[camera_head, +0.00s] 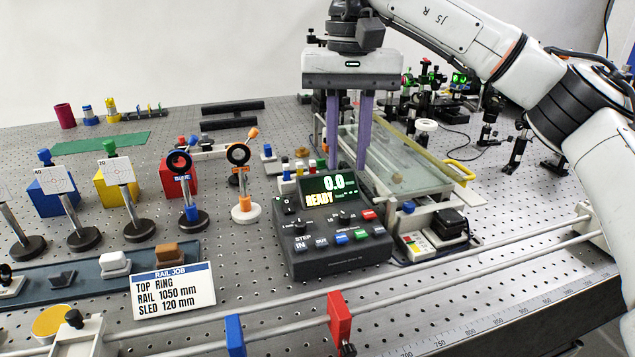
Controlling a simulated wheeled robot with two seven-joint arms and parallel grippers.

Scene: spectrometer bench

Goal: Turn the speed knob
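A dark control box (335,265) stands mid-bench. Its lit screen (320,190) reads 0.0 and READY in green and yellow. My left gripper is not in view.
A rail with a red block (339,318) and a blue block (235,336) crosses the front. A RAIL JOB card (173,291) stands left of the box. Lens posts and coloured cubes fill the left; a glass-topped stage (395,165) lies behind right.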

